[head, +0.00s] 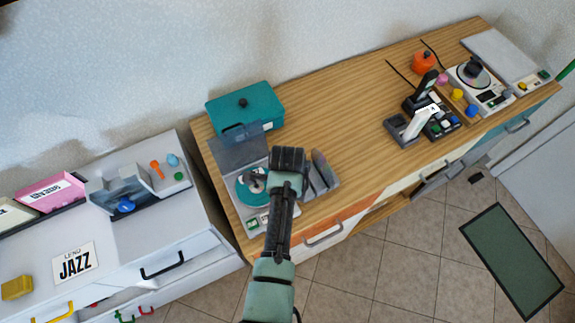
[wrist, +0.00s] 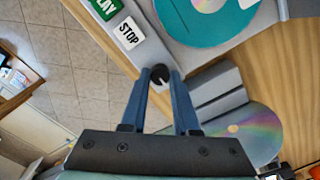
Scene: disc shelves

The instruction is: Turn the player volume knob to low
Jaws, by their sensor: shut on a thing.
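The player (head: 240,153) stands on the wooden counter in the head view, its grey lid raised and a disc on its teal platter (head: 243,191). In the wrist view its pale deck (wrist: 152,48) shows a green PLAY button (wrist: 104,8) and a white STOP button (wrist: 128,33). The small black volume knob (wrist: 159,73), with a white pointer mark, is at the deck's corner. My gripper (wrist: 160,77) has its two blue fingers closed on either side of the knob. In the head view my arm hides the knob and my fingertips.
A grey rack (head: 322,180) stands right of the player; a loose-looking shiny disc (wrist: 245,132) shows beside it in the wrist view. A teal box (head: 262,101) is behind the player. More devices, including a turntable (head: 484,88), stand far right. The counter's middle is clear.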

